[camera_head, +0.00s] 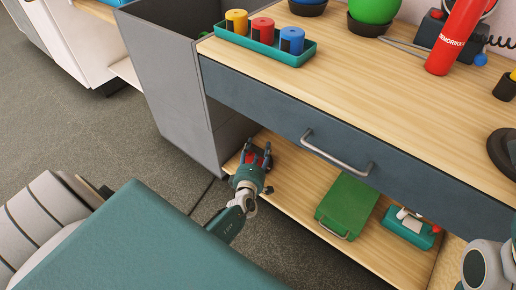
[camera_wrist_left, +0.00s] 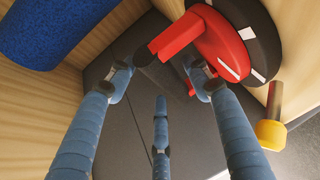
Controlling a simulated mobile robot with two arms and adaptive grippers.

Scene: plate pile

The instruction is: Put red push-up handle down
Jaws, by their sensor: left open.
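The red push-up handle (camera_wrist_left: 217,45) shows in the left wrist view at the upper middle, a red bar joined to a rounded red part, against a black disc with white marks. Whether a fingertip touches the handle I cannot tell. In the head view my left gripper (camera_head: 258,158) reaches onto the lower shelf, with a little red at its fingertips. The handle is mostly hidden there. My right gripper is not in view.
The lower shelf (camera_head: 290,190) lies under a blue-grey drawer front (camera_head: 270,105) with a metal handle. A green case (camera_head: 348,205) stands right of my gripper. A grey panel (camera_head: 170,85) closes in the left. The left wrist view shows a blue roll (camera_wrist_left: 55,30) and a yellow-ended object (camera_wrist_left: 271,133).

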